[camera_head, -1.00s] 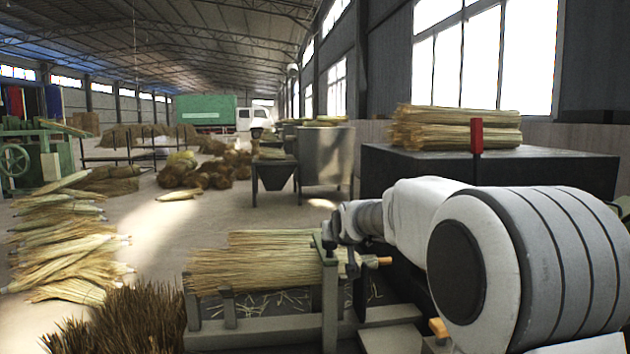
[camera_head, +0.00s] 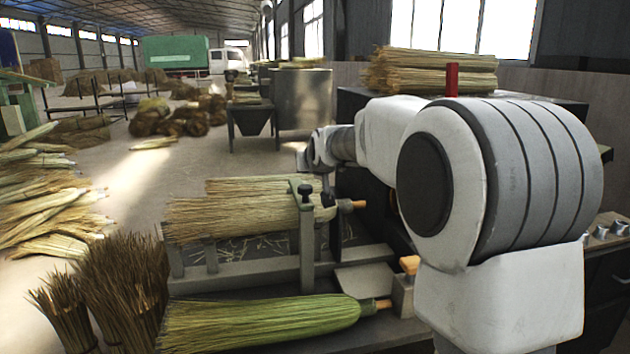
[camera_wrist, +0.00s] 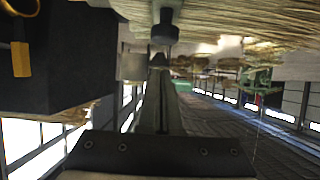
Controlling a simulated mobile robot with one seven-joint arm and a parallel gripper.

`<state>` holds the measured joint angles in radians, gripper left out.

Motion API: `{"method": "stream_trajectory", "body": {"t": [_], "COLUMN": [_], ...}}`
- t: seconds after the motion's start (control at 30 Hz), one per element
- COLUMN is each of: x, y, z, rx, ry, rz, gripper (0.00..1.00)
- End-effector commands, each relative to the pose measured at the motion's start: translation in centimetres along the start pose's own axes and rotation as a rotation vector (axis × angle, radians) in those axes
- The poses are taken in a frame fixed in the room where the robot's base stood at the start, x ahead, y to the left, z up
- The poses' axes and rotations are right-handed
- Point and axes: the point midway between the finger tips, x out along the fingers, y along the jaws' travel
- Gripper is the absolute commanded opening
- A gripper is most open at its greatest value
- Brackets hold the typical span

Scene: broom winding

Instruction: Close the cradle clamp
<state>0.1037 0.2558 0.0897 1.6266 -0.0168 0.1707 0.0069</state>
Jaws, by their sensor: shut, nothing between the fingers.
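The cradle (camera_head: 240,274) is a grey frame holding a straw broom (camera_head: 235,217), whose orange handle end sticks out at right. The clamp (camera_head: 306,235) is a grey-green upright at the cradle's right end, with a black knob (camera_head: 305,192) on top. I cannot tell whether it is open or closed. In the wrist view the knob (camera_wrist: 165,28) hangs from the top of the picture, just beyond my fingertips. My gripper (camera_wrist: 158,62) is shut and empty, apparently not touching the knob. In the head view it is mostly hidden behind the clamp and my wrist.
A green broom (camera_head: 265,322) lies in front of the cradle. Bundles of dark bristles (camera_head: 115,290) stand at the front left. Straw bundles (camera_head: 45,200) are heaped at left. A dark bench with straw stacks (camera_head: 430,70) stands behind my arm.

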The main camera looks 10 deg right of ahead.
Motion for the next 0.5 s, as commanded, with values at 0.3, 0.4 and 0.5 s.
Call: {"method": "stream_trajectory", "body": {"t": [0.3,0.4,0.5], "x": [-3.7,-4.7,-5.3], "y": [0.2,0.3,0.3], "z": [3.8,4.9,5.6], "rx": [0.001,0.003,0.001], "ry": [0.005,0.006,0.007], "rz": [0.002,0.003,0.003], "gripper": [0.00,0.00,0.00]}}
